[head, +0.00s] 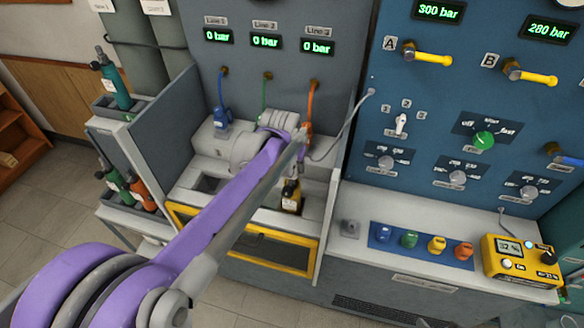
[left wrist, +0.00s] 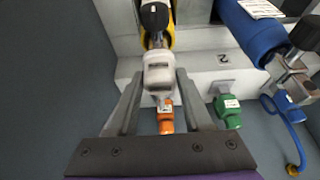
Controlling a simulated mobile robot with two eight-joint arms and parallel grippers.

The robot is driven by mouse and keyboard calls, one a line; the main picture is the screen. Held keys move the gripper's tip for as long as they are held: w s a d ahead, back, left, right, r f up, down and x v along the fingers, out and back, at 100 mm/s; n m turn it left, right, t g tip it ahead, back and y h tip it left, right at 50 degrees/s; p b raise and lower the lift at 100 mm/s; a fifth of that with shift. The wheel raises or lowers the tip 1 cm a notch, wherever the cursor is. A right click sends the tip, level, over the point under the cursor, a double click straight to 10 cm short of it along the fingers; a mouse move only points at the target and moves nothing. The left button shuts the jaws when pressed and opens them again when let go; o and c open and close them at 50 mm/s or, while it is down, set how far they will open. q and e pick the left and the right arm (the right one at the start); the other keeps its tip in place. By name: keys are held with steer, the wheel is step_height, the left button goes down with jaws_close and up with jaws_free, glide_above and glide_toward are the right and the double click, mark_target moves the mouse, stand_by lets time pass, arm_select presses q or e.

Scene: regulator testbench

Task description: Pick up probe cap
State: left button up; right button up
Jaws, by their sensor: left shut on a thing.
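In the left wrist view, a pale grey-white piece (left wrist: 158,76), seemingly the probe cap, sits between the two fingers of my left gripper (left wrist: 160,84). The gripper is shut on it. The piece lines up with a brass neck and a yellow and black item (left wrist: 155,17) beyond it; I cannot tell whether they are joined. In the head view my left arm reaches into the grey testbench bay, and the arm hides the fingertips and cap. My right gripper is not in view.
In the left wrist view, an orange connector (left wrist: 165,120) hangs just below the held piece. A green connector (left wrist: 228,112) and a blue cylinder (left wrist: 252,32) are to the right. In the head view, the bay's side wall (head: 150,120) and a grey cable (head: 350,120) are close to my arm.

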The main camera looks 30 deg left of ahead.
arm_select(q)
jaws_close()
step_height(320, 180, up, 10)
steer(key=shift+p, duration=0.3)
steer(key=shift+s, duration=0.1)
stand_by(0.4)
